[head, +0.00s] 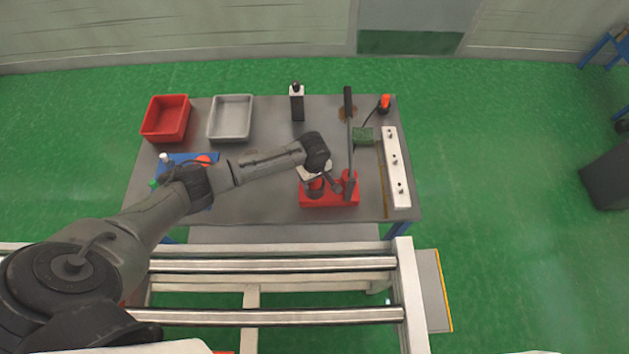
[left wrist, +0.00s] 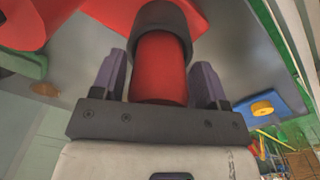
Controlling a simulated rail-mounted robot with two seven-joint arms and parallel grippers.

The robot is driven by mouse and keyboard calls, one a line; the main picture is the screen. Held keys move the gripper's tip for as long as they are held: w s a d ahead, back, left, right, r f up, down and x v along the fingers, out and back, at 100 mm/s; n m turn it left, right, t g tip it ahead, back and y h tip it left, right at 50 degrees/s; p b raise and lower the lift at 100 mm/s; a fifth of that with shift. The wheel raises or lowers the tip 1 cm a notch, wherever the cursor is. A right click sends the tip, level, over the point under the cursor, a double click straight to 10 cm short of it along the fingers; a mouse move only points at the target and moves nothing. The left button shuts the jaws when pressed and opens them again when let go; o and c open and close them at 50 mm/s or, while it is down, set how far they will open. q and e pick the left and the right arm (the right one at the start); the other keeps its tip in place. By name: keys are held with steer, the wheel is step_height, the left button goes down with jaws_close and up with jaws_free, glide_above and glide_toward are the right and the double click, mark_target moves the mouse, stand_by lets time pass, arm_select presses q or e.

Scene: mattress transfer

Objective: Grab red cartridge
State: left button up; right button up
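The red cartridge (left wrist: 160,80) is a red cylinder in the left wrist view, its far end inside a dark round collar (left wrist: 161,20). My left gripper (left wrist: 160,62) has one finger on each side of the cartridge. A narrow gap shows beside it, so the fingers look open around it rather than closed on it. In the head view my left arm reaches over a red-based lever device (head: 330,198) at the table's front; the cartridge cannot be made out clearly there. My right gripper is not in view.
The grey table (head: 255,207) also holds a red bin (head: 166,118), a grey bin (head: 230,118), a blue mat (head: 178,158) and a white strip (head: 396,165). The device's long dark lever (head: 348,120) stands close to my left gripper.

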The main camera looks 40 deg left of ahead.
arm_select(q)
steer(key=c, duration=0.8)
